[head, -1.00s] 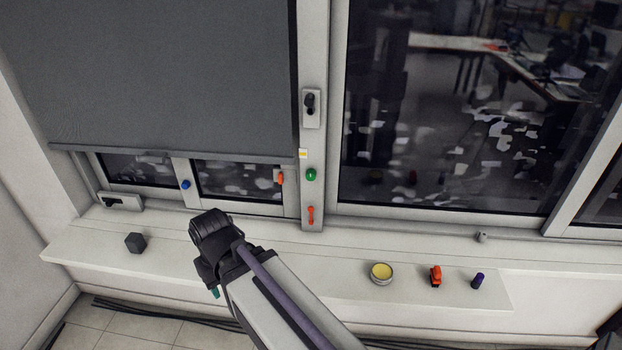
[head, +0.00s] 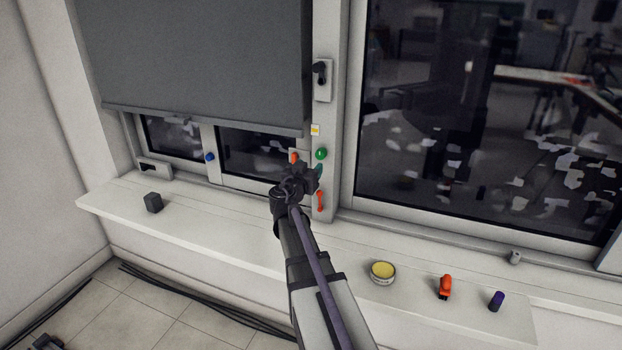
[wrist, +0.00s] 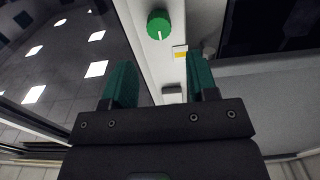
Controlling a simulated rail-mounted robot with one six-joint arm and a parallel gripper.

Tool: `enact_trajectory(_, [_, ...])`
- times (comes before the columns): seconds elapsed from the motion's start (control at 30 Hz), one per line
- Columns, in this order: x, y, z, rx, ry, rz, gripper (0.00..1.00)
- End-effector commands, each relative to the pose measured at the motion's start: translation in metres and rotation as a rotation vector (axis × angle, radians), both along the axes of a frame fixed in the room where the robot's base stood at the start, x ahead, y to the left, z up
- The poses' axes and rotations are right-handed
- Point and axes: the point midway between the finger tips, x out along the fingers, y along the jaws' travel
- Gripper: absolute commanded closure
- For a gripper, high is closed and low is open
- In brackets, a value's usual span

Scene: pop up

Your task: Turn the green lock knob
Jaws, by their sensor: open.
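The green lock knob (head: 321,153) sits on the pale window post, below a small yellow-marked label (head: 315,130). In the wrist view the round green knob (wrist: 158,24) shows near the top, with a white line on its face and the yellow label (wrist: 180,51) close by. My gripper (head: 317,172) is just below the knob in the head view, its body hiding part of the post. In the wrist view my gripper (wrist: 161,80) has its two teal fingers apart and nothing between them. The knob lies beyond the fingertips, untouched as far as I can see.
An orange lever (head: 320,200) is lower on the post, an orange piece (head: 294,157) left of the knob, and a black handle (head: 320,73) above. The sill (head: 240,237) holds a dark cube (head: 153,203), yellow-topped tin (head: 382,272), orange object (head: 445,287) and purple cylinder (head: 497,301).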

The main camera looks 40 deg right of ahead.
Motion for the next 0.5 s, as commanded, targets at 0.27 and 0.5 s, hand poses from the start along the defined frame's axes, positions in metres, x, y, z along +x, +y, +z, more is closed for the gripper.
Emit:
enact_trajectory(0.27, [0.006, -0.010, 0.000, 0.005, -0.005, -0.004, 0.47])
enact_trajectory(0.5, [0.024, -0.039, 0.000, 0.005, -0.004, -0.005, 0.47])
